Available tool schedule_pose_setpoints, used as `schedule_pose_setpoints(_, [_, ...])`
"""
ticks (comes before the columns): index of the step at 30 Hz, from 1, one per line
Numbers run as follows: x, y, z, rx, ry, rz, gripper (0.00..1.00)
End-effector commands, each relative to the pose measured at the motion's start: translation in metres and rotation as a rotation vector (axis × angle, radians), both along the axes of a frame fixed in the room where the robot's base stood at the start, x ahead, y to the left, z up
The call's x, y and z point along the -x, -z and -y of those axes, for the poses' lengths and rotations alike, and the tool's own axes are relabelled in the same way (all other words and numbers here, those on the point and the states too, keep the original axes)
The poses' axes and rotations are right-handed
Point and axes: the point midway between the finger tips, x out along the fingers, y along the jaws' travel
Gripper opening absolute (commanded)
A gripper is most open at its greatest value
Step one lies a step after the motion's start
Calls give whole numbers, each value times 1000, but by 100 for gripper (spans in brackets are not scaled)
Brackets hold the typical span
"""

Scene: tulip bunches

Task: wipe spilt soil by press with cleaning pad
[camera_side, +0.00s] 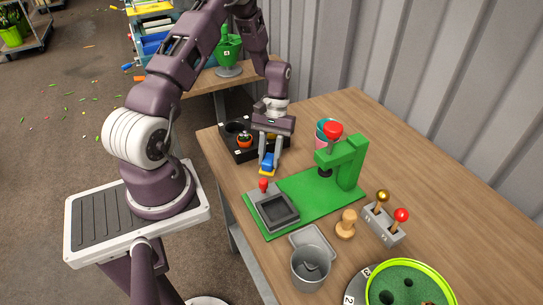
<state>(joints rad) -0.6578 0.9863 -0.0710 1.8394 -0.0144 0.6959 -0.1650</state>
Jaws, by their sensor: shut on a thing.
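My gripper (269,154) is shut on a small blue pad with a yellow underside (266,168), which I take as the cleaning pad. It is at the far left corner of the green press base, close above or on the table; I cannot tell whether it touches. A grey block with a dark square recess (276,208) and a red-knobbed lever sits at the base's near left. Spilt soil is too small to make out or hidden behind my gripper.
A teal and pink cup (322,130) stands behind the press. In front are a grey bucket (311,268), a wooden stamp (346,225), a two-lever box (384,222) and a green round tray (449,284).

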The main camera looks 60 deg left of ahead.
Motion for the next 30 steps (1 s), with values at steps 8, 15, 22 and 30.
schedule_pose_setpoints(8, [1, -28, -1, -1, 1, -1, 0])
schedule_pose_setpoints(15, [1, -56, 0, -1, 1, -2, 0])
schedule_pose_setpoints(22, [1, -60, 0, 1, 1, -3, 0])
schedule_pose_setpoints(30, [1, -70, 0, -1, 1, -1, 0])
